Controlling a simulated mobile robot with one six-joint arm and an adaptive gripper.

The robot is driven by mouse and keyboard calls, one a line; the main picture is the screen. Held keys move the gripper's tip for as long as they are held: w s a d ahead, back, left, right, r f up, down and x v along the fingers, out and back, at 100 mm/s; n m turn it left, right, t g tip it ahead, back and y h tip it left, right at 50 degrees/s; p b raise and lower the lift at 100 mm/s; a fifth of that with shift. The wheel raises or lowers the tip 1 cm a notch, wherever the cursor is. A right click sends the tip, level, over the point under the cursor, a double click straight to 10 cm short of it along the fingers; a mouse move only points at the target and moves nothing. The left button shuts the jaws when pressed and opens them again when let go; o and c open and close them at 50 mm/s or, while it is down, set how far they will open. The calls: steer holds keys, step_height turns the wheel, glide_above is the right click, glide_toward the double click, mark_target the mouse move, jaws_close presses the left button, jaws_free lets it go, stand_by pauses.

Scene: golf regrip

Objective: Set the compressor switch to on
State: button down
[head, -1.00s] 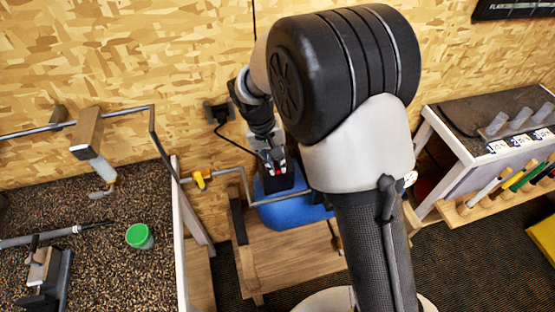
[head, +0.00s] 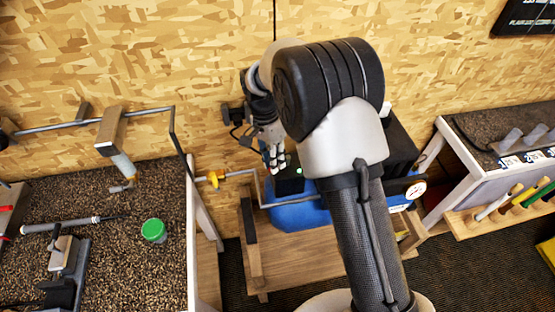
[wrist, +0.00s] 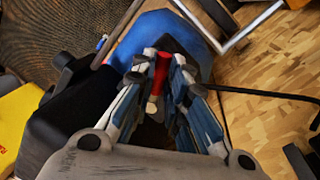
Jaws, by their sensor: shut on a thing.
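The blue compressor (head: 300,215) sits on a low wooden stand by the wall. On top of it is a black switch box (head: 291,182) with a small green light (head: 299,171) lit. My gripper (head: 276,169) is at the left side of this box. In the wrist view a red switch lever (wrist: 161,72) stands between the two fingers of my gripper (wrist: 162,58), which are closed on it. The blue tank (wrist: 150,28) shows beyond the fingertips. The lever's base is partly hidden by the fingers, and the lever is hidden in the head view.
A round gauge (head: 415,190) is at the compressor's right end. A yellow-handled valve (head: 214,179) is on a pipe to its left.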

steer(key=m, duration=0.2)
steer(key=w+m+p, duration=0.1)
steer(key=w+a+m+y, duration=0.1)
steer(key=m, duration=0.1)
steer(key=shift+w+m+g+p, duration=0.1)
steer(key=shift+m+g+p, duration=0.2)
steer(key=shift+p, duration=0.1)
stand_by(0.3)
steer(key=c, duration=1.6)
jaws_free()
steer(key=r, duration=0.4)
steer(key=w+r, duration=0.1)
steer(key=r, duration=0.3)
steer(key=w+r, duration=0.1)
steer(key=r, duration=0.2)
steer(key=shift+w+a+r, duration=0.2)
steer(key=shift+a+r, duration=0.1)
steer(key=shift+r, duration=0.1)
